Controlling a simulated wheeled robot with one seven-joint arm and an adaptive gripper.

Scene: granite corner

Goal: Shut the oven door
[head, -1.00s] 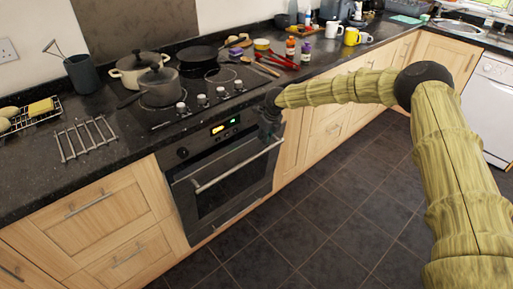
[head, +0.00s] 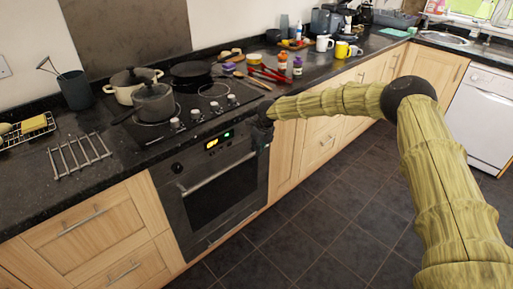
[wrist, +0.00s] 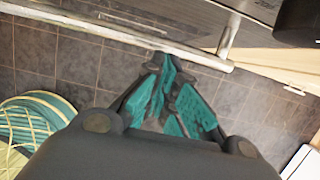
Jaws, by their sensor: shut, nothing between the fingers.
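The oven (head: 213,175) is built in under the hob, with a dark glass door (head: 218,205) and a pale bar handle (head: 218,174) across its top. In the head view the door looks upright and about flush with the oven front; I cannot tell if a thin gap is left. My gripper (head: 263,136) is at the door's upper right corner, small and dark there. In the wrist view my gripper's teal fingers (wrist: 172,98) are together and empty. The handle (wrist: 120,34) runs close beyond the fingertips; I cannot tell if they touch it.
The hob holds a lidded grey pot (head: 154,102), a cream pot (head: 132,84) and a dark pan (head: 191,72). A wire rack (head: 80,155) lies on the left counter. Wooden drawers (head: 98,227) flank the oven. The tiled floor (head: 315,225) in front is clear.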

